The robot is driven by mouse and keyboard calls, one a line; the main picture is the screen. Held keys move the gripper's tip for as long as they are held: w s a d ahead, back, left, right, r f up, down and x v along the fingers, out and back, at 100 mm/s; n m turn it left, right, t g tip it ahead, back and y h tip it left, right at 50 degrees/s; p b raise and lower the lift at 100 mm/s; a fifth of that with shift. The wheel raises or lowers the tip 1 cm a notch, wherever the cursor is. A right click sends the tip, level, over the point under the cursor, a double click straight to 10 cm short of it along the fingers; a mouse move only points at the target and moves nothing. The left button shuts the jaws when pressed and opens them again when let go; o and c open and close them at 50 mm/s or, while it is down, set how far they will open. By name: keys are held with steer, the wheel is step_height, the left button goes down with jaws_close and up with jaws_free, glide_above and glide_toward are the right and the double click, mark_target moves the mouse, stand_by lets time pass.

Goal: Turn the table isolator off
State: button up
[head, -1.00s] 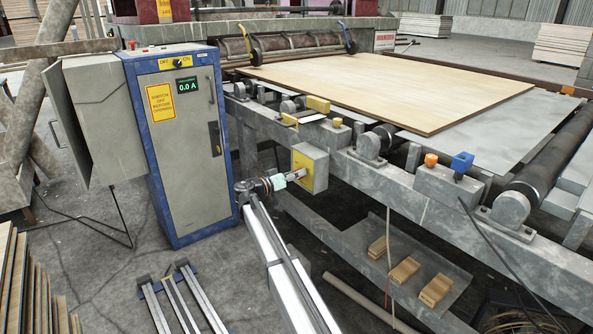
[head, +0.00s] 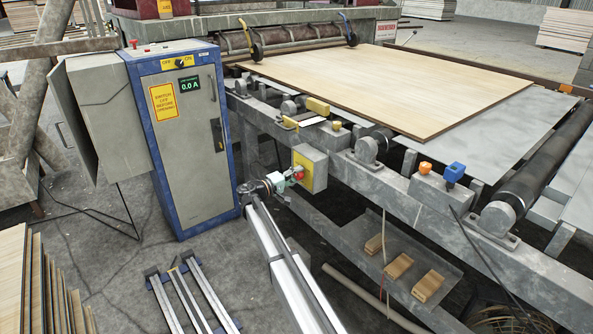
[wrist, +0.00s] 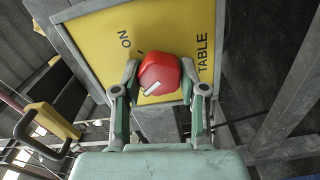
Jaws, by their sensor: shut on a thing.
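The table isolator is a grey box with a yellow face (head: 316,170) on the side of the table frame. Its red rotary knob (wrist: 160,74) shows in the wrist view, with a white pointer line running slantwise, lower left to upper right. "ON" and "TABLE" are printed on the yellow plate; any other marking is hidden behind the knob and fingers. My gripper (wrist: 161,92) is shut on the red knob, a finger on either side.
A blue and grey cabinet (head: 195,150) with an OFF/ON switch and a 0.0 A display stands left of my arm. The table frame (head: 400,190) carries rollers and a wide veneer sheet (head: 370,85). Stacked boards (head: 40,285) stand at the lower left.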

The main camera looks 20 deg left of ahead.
steer(key=shift+n+p, duration=0.65)
steer(key=shift+n, duration=0.35)
steer(key=o, duration=1.2)
steer(key=shift+d, duration=0.1)
steer(key=shift+c, duration=0.2)
steer(key=v, duration=1.2)
